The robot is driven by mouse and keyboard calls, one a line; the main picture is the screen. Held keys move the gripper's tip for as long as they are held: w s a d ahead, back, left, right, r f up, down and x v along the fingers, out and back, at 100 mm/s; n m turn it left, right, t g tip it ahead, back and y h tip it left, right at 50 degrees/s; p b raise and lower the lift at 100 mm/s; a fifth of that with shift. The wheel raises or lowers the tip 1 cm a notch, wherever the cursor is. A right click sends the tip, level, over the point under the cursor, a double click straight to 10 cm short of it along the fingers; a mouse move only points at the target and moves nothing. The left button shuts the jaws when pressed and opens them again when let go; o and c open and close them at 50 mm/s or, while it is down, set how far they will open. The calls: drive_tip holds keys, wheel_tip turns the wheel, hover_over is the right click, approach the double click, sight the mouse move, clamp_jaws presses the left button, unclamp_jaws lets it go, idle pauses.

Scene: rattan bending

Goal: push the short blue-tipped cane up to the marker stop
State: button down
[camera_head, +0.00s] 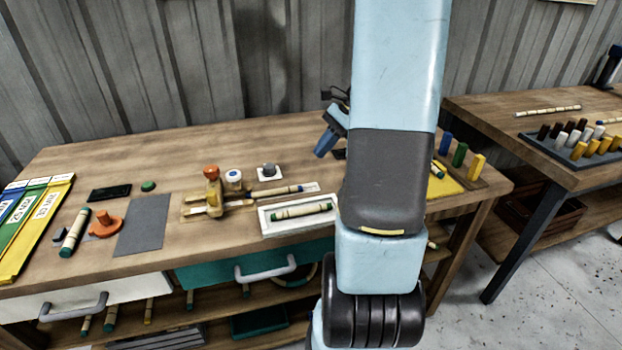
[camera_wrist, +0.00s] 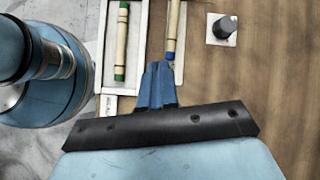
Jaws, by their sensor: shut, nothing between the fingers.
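The short blue-tipped cane (camera_head: 272,192) lies on the bench in a narrow pale channel, its blue end pointing right. In the wrist view the cane (camera_wrist: 174,28) runs up the picture, with its blue tip nearest my gripper (camera_wrist: 158,64). My gripper is shut and empty, with its fingertips just short of the blue tip in that view. In the head view my gripper (camera_head: 320,152) appears raised above the bench, behind and right of the blue tip. I cannot tell whether it touches the cane. I cannot clearly pick out the marker stop.
A white tray (camera_head: 265,232) with a green-tipped cane (camera_head: 301,211) lies in front of the channel. A wooden clamp with an orange knob (camera_head: 211,171) stands at the cane's left end. A grey knob on a white plate (camera_head: 262,177) sits behind. Upright coloured pegs (camera_head: 460,154) stand right of my arm.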

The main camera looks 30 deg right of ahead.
sight(312, 189)
drive_tip(key=d+f+m, duration=0.2)
drive_tip(key=d+f, duration=0.1)
drive_tip(key=d+f+m+t+y, duration=0.1)
drive_tip(key=f, duration=0.1)
drive_tip(key=shift+w+d+f+m, duration=0.1)
drive_tip(key=shift+w+d+m, duration=0.2)
drive_tip(key=shift+w+d, duration=0.05)
drive_tip(key=x, duration=0.9)
drive_tip(key=shift+w+a+f, duration=0.1)
